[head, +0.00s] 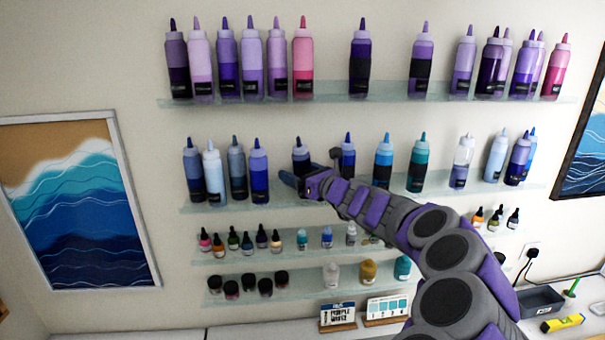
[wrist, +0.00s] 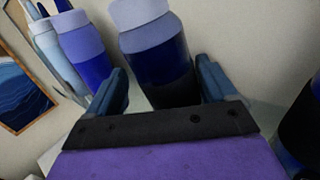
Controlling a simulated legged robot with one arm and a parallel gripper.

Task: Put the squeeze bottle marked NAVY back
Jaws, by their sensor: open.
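A dark navy squeeze bottle (head: 301,158) with a pale shoulder stands upright on the middle glass shelf (head: 215,205). My gripper (head: 292,182) is at its lower part and hides its base in the head view. In the wrist view the same bottle (wrist: 155,55) stands between the two blue fingers of my open gripper (wrist: 165,88), with a finger on each side. I cannot tell whether either finger touches it. Its lower front is dark, and I cannot read the name NAVY on any bottle.
Blue bottles (head: 259,175) stand left of my gripper, and another blue bottle (head: 347,158) stands close on its right. Purple and pink bottles fill the top shelf (head: 395,98). Small dropper bottles and jars stand on lower shelves. A framed wave picture (head: 80,200) hangs at left.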

